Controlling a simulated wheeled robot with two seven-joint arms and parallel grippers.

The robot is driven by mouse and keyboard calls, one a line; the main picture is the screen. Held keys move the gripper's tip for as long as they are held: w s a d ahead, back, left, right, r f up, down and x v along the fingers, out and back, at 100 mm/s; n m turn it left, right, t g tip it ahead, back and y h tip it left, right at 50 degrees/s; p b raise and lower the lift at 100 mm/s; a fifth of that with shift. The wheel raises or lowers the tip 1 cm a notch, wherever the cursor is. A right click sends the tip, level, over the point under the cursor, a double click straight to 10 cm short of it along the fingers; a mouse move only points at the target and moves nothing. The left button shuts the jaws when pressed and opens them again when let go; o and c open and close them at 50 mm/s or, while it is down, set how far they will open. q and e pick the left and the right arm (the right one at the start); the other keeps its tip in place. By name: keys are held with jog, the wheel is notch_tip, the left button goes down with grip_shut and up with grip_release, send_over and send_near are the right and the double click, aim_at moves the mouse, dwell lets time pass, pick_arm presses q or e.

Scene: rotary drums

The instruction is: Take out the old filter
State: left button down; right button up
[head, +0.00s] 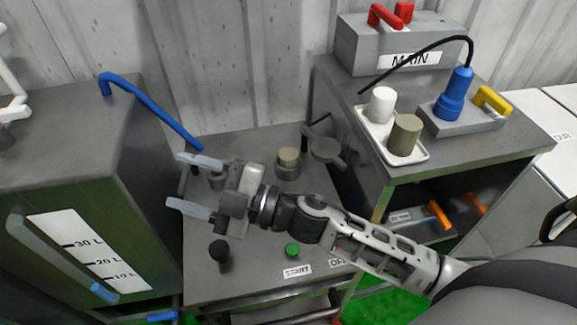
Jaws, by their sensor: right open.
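A round housing (288,170) on the grey middle bench holds a cylinder with a tan top (289,155), which looks like a filter seated in it. A dark round lid (326,150) is swung aside to its right. On the right cabinet a white tray (418,156) holds a white cylinder (382,104) and an olive-brown cylinder (404,135). My right gripper (174,180) is open and empty over the left part of the bench, its fingers pointing left, with the housing to its right. My left gripper cannot be made out.
A blue bent lever (152,112) runs between the left tank (75,130) and the bench. A black knob (219,250) and green START button (292,250) are at the bench front. A blue plugged device (455,95) stands beside the tray. A grey MAIN box (375,50) stands behind.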

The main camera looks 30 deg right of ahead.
jog(key=s+a+n+g+y, duration=0.1)
jog(key=a+n+g+y, duration=0.15)
jog(key=n+g, duration=0.4)
jog(key=n+g+h+b, duration=0.25)
jog(key=n+h, duration=0.55)
jog(key=h, duration=1.1)
send_near(289, 155)
jog(key=shift+t, duration=0.4)
jog(key=shift+s+x, duration=0.15)
jog(key=shift+x, duration=2.05)
jog(key=shift+s+x, duration=0.1)
jog(key=shift+x, duration=2.1)
jog(key=shift+f, duration=0.15)
jog(key=shift+c, duration=0.3)
